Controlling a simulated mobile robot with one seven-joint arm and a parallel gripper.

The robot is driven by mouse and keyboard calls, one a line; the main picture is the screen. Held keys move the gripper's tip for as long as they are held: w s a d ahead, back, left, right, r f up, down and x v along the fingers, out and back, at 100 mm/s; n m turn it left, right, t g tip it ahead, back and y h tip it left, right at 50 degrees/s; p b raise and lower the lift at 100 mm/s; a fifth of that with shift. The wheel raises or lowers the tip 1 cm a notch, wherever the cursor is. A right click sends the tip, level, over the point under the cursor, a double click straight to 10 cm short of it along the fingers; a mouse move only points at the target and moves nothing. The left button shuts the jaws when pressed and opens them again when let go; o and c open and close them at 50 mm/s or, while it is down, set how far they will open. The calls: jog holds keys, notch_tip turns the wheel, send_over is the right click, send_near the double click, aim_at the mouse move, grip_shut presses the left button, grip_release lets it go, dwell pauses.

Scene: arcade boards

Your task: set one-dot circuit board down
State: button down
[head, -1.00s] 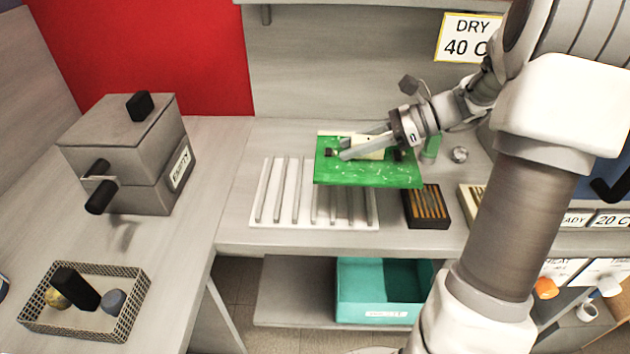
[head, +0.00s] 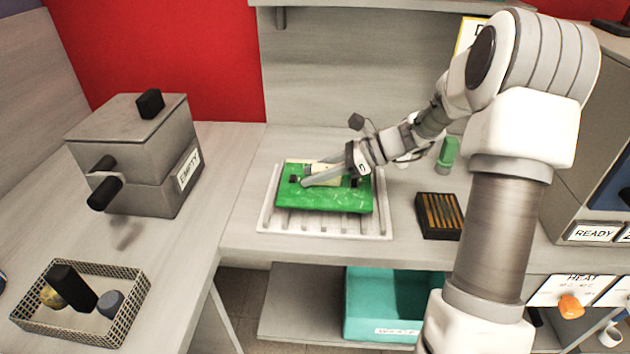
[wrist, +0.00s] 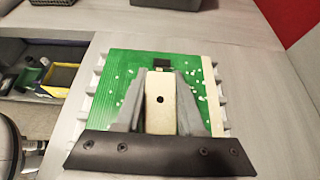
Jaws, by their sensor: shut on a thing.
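The green circuit board (head: 335,202) is over the white slatted rack (head: 268,222) in the head view. My gripper (head: 306,181) is shut on the cream block with one black dot that stands on the board. In the wrist view the board (wrist: 125,72) fills the middle, and my gripper's fingers (wrist: 160,95) press both sides of the cream block (wrist: 160,108). The rack's slat ends show along both sides of the board. I cannot tell whether the board touches the rack, since it hides most of the slats.
A grey box labelled EMPTY (head: 130,150) with black handles stands on the left. A wire basket (head: 125,310) holds several small items. A dark slotted box (head: 440,218) and a green bottle (head: 447,153) are right of the rack. A teal bin (head: 385,310) sits below.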

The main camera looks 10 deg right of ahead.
jog(key=shift+f, duration=0.55)
jog(key=shift+f, duration=0.15)
jog(key=c, duration=0.5)
grip_release()
jog(key=shift+r, duration=0.2)
notch_tip(320, 180, up, 6)
jog(key=p, duration=0.3)
send_over(362, 184)
jog(key=shift+d+f, duration=0.15)
jog(key=shift+f, duration=0.05)
